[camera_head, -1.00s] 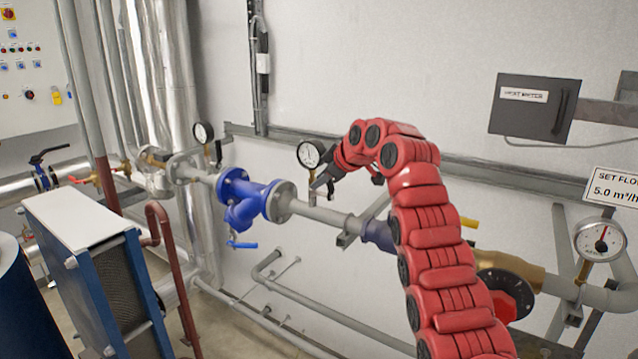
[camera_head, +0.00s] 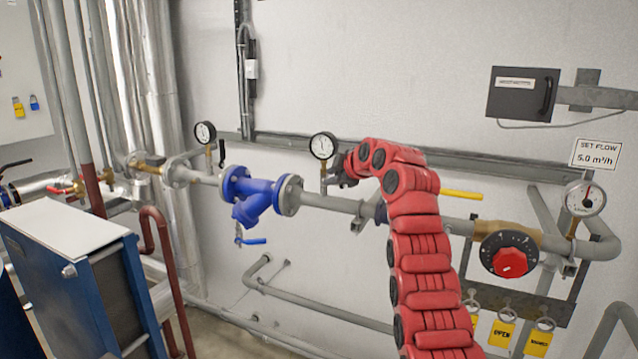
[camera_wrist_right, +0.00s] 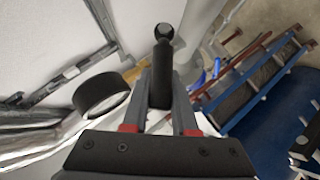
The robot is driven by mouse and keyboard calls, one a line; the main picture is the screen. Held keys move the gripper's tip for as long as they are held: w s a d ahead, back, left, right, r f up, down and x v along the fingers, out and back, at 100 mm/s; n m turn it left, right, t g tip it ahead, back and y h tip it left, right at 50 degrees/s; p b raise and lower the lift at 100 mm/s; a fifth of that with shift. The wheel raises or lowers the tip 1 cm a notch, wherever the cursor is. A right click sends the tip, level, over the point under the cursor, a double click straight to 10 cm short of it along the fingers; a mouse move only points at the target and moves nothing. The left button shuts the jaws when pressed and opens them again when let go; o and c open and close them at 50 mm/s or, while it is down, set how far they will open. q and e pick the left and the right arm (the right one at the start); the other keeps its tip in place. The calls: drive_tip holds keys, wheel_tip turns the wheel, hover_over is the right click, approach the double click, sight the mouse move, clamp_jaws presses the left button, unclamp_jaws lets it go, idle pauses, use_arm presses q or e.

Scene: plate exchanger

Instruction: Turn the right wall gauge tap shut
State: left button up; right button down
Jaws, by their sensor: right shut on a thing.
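The right wall gauge (camera_head: 322,146) is a round white dial with a black rim on a short stem above the grey pipe. It also shows as a dark round case at the left of the wrist view (camera_wrist_right: 98,92). My right gripper (camera_head: 340,172) is just right of the gauge stem. In the wrist view its fingers (camera_wrist_right: 160,100) are shut on a black tap lever (camera_wrist_right: 162,62) with a rounded end. In the head view my gripper mostly hides this lever, so its exact angle is unclear there. My left gripper is not in view.
A similar left gauge (camera_head: 205,132) has a black upright lever (camera_head: 221,153) beside it. A blue valve (camera_head: 252,195) sits on the pipe. A yellow lever (camera_head: 461,195) and a red-knobbed dial (camera_head: 510,255) are right of my arm. A dark box (camera_head: 523,94) hangs above.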

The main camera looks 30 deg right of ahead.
drive_tip(key=shift+s+a+f+n+t+h+b, duration=0.3)
drive_tip(key=shift+f+n+t+b, duration=0.5)
drive_tip(key=shift+b, duration=1.8)
drive_tip(key=shift+a+f+n+t+h+b, duration=0.1)
drive_tip(key=shift+f+n+t+h+b, duration=0.65)
drive_tip(key=shift+b, duration=1.9)
drive_tip(key=shift+s+a+f+n+t+h+b, duration=0.15)
drive_tip(key=shift+f+n+t+b, duration=0.6)
drive_tip(key=shift+b, duration=1.85)
drive_tip(key=shift+r+t, duration=0.2)
drive_tip(key=shift+t, duration=0.3)
drive_tip(key=c, duration=0.7)
unclamp_jaws()
drive_tip(key=shift+r, duration=0.1)
drive_tip(key=s+a+b, duration=0.2)
drive_tip(key=s+b, duration=0.1)
drive_tip(key=s, duration=1.4)
drive_tip(key=shift+s+b, duration=0.15)
drive_tip(key=shift+b, duration=0.15)
